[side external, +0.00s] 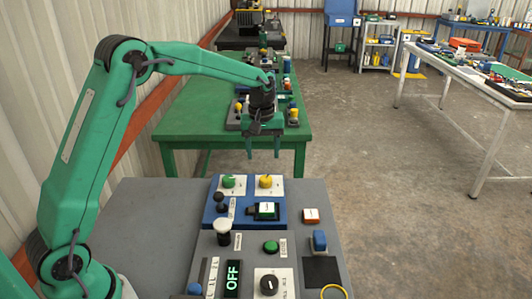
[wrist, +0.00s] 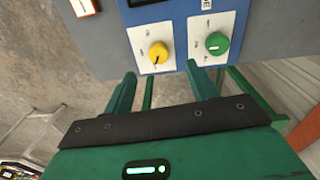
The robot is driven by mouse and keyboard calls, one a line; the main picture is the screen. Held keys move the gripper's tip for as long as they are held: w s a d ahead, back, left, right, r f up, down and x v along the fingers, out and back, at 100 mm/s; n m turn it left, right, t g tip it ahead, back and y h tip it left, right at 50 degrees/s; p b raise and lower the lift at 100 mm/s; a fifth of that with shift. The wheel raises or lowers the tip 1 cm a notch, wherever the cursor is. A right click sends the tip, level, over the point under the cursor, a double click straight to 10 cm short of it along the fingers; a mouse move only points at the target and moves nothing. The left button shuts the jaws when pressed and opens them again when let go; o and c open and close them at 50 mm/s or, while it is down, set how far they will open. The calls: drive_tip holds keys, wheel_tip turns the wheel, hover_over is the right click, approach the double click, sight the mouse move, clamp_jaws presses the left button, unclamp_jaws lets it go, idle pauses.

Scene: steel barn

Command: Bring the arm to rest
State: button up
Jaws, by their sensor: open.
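My gripper (side external: 263,146) hangs from the end of my green arm, above and beyond the far edge of the grey table, in the side external view. Its two green fingers point down and stand apart with nothing between them. In the wrist view my gripper (wrist: 160,88) is also open and empty. A yellow knob (wrist: 158,52) and a green knob (wrist: 217,43) on white plates show past its fingers there. The fingers look apart from both knobs.
The grey table (side external: 140,215) carries a blue panel (side external: 215,210) with knobs and a grey panel (side external: 215,242) with an OFF display (side external: 233,278). A green table (side external: 200,115) with several devices stands behind. A white table (side external: 470,85) is at right. The concrete floor between is clear.

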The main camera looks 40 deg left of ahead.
drive_tip(key=s+d+r+m+t, duration=0.3)
drive_tip(key=s+r+m, duration=0.2)
drive_tip(key=s+r, duration=0.8)
drive_tip(key=s+f+m+t, duration=0.1)
drive_tip(key=s+m, duration=0.1)
drive_tip(key=s, duration=0.6)
drive_tip(key=s+d+f+m+t, duration=0.1)
drive_tip(key=s+m, duration=0.1)
drive_tip(key=s, duration=0.7)
drive_tip(key=shift+s+f+m, duration=0.15)
drive_tip(key=shift+f+m, duration=0.25)
